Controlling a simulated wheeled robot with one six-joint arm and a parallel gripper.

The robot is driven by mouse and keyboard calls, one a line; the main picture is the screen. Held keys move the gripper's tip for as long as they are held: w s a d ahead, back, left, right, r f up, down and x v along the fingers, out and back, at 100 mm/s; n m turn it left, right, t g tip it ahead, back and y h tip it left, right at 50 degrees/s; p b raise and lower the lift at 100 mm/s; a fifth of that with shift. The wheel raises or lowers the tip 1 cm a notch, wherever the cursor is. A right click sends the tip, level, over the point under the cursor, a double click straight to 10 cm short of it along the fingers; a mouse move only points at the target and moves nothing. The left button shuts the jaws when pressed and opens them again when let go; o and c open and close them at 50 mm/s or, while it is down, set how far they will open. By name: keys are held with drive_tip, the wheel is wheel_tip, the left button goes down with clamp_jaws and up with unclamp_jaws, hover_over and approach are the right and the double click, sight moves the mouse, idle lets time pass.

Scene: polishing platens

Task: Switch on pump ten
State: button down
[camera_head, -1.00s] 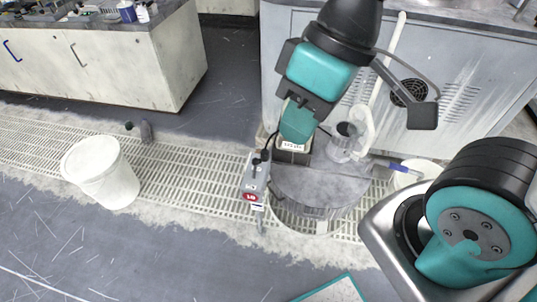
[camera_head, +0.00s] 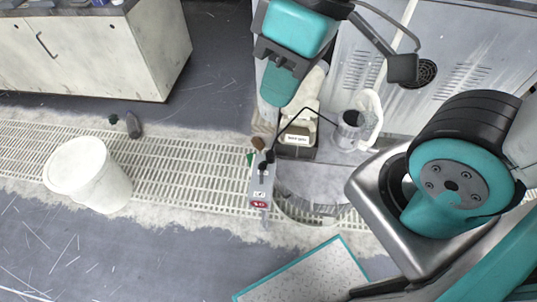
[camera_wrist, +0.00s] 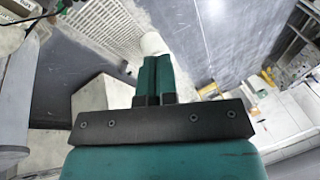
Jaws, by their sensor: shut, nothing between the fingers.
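The grey pump box (camera_head: 261,184) sits by the floor grating in the head view, with a red label that seems to read 10. Dark knobs or a switch sit at its upper end, and a black cable arches from there to the right. Whether the switch is on or off is too small to tell. My gripper (camera_head: 275,98) hangs above and beyond the box in the picture, apart from it. In the wrist view its two teal fingers (camera_wrist: 155,80) are together with nothing between them. I cannot make out the pump box in the wrist view.
A beige device (camera_head: 298,130) with a label stands right of the box, beside a metal cup (camera_head: 347,131). A round grey platen (camera_head: 315,183) lies just right. A white bucket (camera_head: 88,175) and a dark bottle (camera_head: 133,125) stand left. A teal-edged mat (camera_head: 305,275) lies in front.

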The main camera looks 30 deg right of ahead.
sight(262, 173)
drive_tip(key=w+d+f+m+b, duration=0.3)
drive_tip(key=w+d+f+b, duration=0.2)
drive_tip(key=f, duration=0.7)
drive_tip(key=w+d+f+m+b, duration=0.4)
drive_tip(key=f+b, duration=0.4)
drive_tip(key=f, duration=0.4)
drive_tip(key=w+d+f+m+b, duration=0.4)
drive_tip(key=w+d+f+b, duration=0.3)
drive_tip(key=f, duration=0.5)
drive_tip(key=shift+d+f+y+b, duration=0.25)
drive_tip(key=shift+y+b, duration=0.05)
drive_tip(key=shift+y, duration=0.1)
drive_tip(key=a+f+b, duration=0.1)
drive_tip(key=a+f, duration=0.1)
drive_tip(key=f, duration=0.1)
drive_tip(key=a+f+b, duration=0.1)
drive_tip(key=a+f, duration=0.1)
drive_tip(key=f, duration=0.1)
drive_tip(key=a+f+b, duration=0.1)
drive_tip(key=a+f, duration=0.1)
drive_tip(key=a, duration=0.1)
drive_tip(key=shift+s+a+f, duration=0.1)
drive_tip(key=shift+f, duration=0.3)
drive_tip(key=shift+a+r, duration=0.1)
drive_tip(key=shift+a, duration=0.45)
